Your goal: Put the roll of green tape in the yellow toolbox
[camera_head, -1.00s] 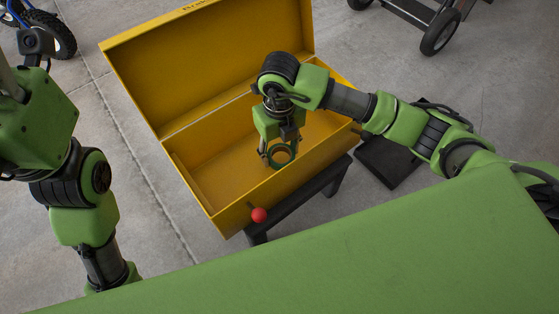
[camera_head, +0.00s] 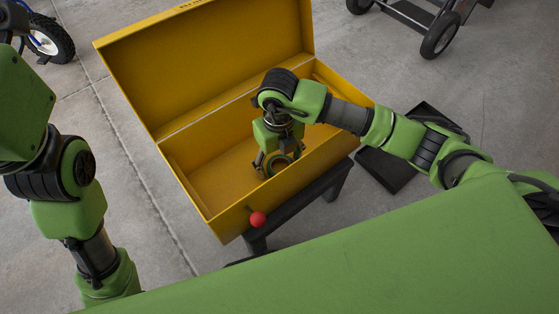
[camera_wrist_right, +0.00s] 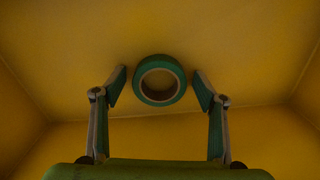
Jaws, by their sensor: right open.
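The yellow toolbox (camera_head: 188,180) stands open on a dark stand, its lid tilted back. My right gripper (camera_head: 273,166) points down inside the box. The roll of green tape (camera_head: 279,163) is inside the box, low down at the gripper's fingers. In the right wrist view the tape (camera_wrist_right: 160,80) sits between the two spread fingers of the right gripper (camera_wrist_right: 160,88), with a gap on each side. The yellow interior (camera_wrist_right: 230,40) surrounds it. My left arm comes down at the left of the head view; its gripper is out of sight.
A red ball-shaped knob (camera_head: 258,219) is at the toolbox's front side. The black stand (camera_head: 300,205) is under the box. A dark flat object (camera_head: 392,168) lies on the floor to the right. Wheeled items stand at the back left and back right.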

